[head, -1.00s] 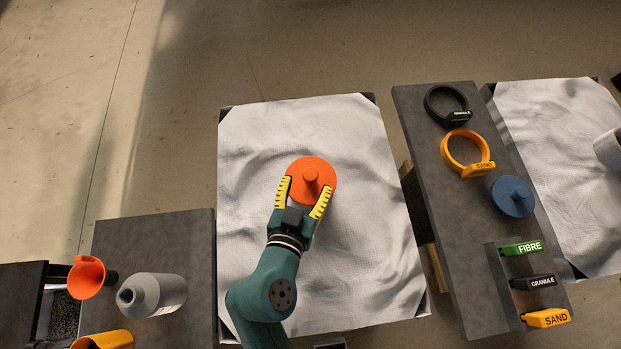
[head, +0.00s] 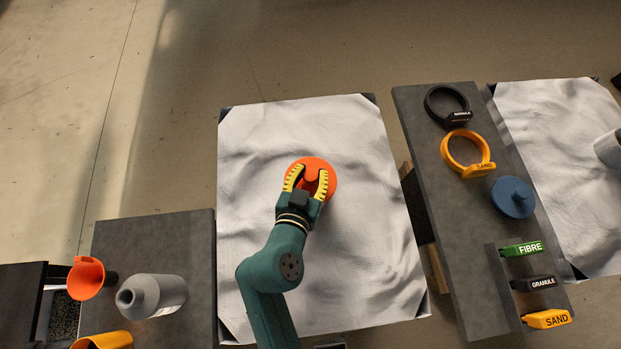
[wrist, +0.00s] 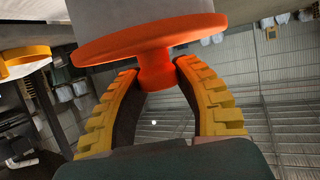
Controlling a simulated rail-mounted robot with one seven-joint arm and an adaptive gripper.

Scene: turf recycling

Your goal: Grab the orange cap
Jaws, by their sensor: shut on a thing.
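The orange cap (head: 318,164) is a round disc with a knob, above the white sheeted surface in the middle of the head view. In the wrist view the cap (wrist: 150,40) shows its flat disc from the side, with the knob pointing toward my gripper. My gripper (head: 310,180) reaches over the cap with its yellow ridged fingers. The two fingertips (wrist: 160,75) are shut on the knob, one on each side. In the head view the fingers hide part of the cap and most of the knob.
The white sheet (head: 370,240) around the cap is clear. A grey bench (head: 440,215) at right holds a black ring (head: 432,108), a yellow ring (head: 447,150), a blue cap (head: 513,197) and labelled tags. A grey bottle (head: 165,294) and an orange funnel (head: 86,277) are at lower left.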

